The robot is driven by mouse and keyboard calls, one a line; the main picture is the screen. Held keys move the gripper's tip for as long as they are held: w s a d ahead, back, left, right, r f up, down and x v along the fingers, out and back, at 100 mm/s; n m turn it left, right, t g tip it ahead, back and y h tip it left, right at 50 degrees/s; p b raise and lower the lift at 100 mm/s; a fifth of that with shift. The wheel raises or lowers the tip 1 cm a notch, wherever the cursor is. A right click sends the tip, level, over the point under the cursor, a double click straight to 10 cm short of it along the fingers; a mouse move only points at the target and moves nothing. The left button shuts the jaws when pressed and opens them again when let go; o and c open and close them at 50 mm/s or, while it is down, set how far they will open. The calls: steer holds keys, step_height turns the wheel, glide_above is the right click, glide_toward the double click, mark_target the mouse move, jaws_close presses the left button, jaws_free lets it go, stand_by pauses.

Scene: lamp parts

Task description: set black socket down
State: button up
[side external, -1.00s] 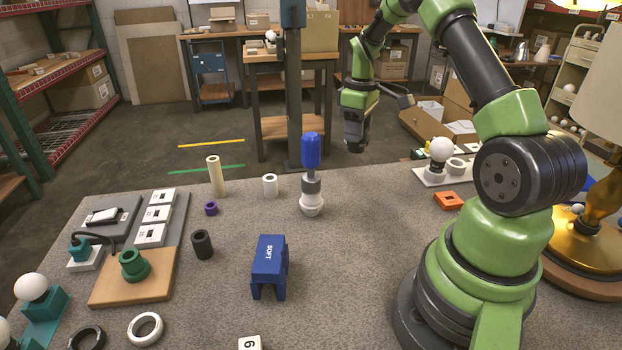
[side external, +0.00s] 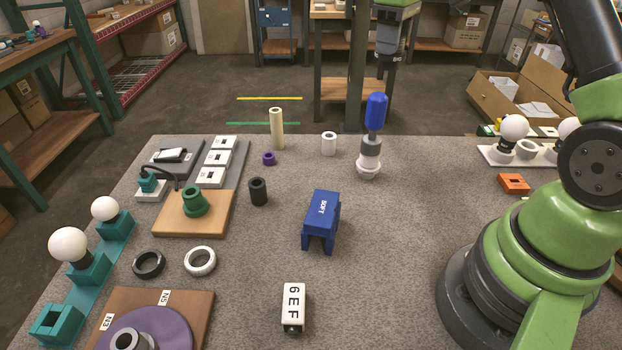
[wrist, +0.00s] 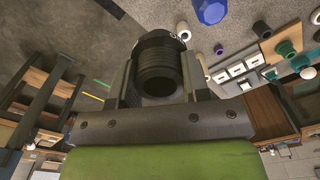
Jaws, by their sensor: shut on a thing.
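My gripper (wrist: 157,78) is shut on the black socket (wrist: 157,46) in the wrist view. The socket is a dark, ridged round piece with a dark opening towards the camera, held between the two grey fingers. In the side view my gripper (side external: 389,60) is at the top, above and beyond the table's far edge in the picture. The socket is hard to tell from the dark gripper there.
A blue-topped part on a white base (side external: 368,165) stands near the table's far edge. A blue SOFT block (side external: 321,222), a black tube (side external: 258,192) and a white tube (side external: 328,144) stand nearby. The table (side external: 420,250) is clear right of the blue block.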

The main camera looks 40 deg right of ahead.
steer(key=w+a+n, duration=0.2)
steer(key=w+a, duration=0.2)
steer(key=a, duration=1.3)
steer(key=f, duration=1.1)
steer(key=d+f, duration=0.1)
steer(key=f, duration=0.5)
steer(key=shift+w, duration=0.2)
steer(key=shift+f, duration=2.05)
steer(key=o, duration=0.9)
steer(key=shift+f, duration=0.1)
